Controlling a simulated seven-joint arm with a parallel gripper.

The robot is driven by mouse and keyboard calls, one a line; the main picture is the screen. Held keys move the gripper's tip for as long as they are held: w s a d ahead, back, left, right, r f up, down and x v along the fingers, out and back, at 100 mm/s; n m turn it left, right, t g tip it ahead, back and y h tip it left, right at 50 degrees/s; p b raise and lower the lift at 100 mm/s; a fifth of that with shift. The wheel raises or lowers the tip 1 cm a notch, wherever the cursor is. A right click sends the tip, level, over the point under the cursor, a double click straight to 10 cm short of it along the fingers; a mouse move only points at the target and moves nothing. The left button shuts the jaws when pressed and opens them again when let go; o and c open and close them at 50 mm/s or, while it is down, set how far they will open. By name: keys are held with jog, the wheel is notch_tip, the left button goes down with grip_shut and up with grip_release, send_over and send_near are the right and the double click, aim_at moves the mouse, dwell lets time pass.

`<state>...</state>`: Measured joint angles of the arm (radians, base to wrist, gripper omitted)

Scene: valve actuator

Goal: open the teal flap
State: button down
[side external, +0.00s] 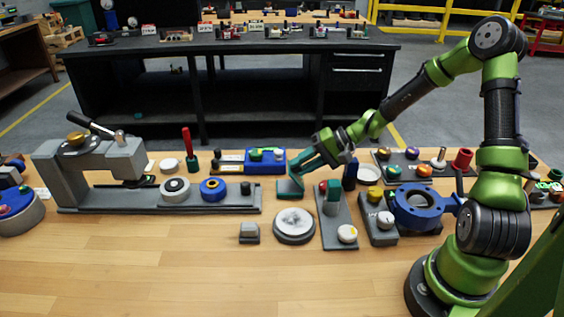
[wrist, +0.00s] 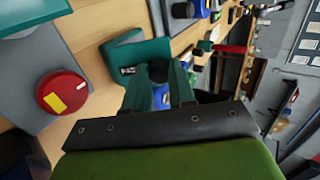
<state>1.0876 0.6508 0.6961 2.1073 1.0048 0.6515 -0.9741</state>
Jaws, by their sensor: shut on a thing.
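The teal flap (side external: 290,188) is a small flat teal piece near the middle of the table, left of a grey plate with a teal block. In the wrist view the teal flap (wrist: 124,50) lies just beyond and left of my fingertips. My gripper (side external: 296,168) reaches down to it from the upper right. In the wrist view my gripper (wrist: 158,80) is shut on a short dark knob (wrist: 158,70) beside the flap. The fingers hide part of the knob and the flap's near edge. I cannot tell how far the flap is turned.
A grey plate (side external: 338,240) with a teal block, red knob (wrist: 63,92) and white knob stands close on the right. A round white-topped disc (side external: 294,224) is in front. A blue box (side external: 265,163) is behind left. A blue ring valve (side external: 418,207) is farther right. The front table is clear.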

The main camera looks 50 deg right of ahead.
jog(key=c, duration=0.9)
grip_release()
jog(key=shift+c, duration=0.2)
jog(key=v, duration=1.6)
jog(key=shift+s+d+r, duration=0.1)
jog(key=shift+s+d, duration=0.05)
jog(key=shift+s+d+r, duration=0.1)
jog(key=shift+s+d, duration=0.05)
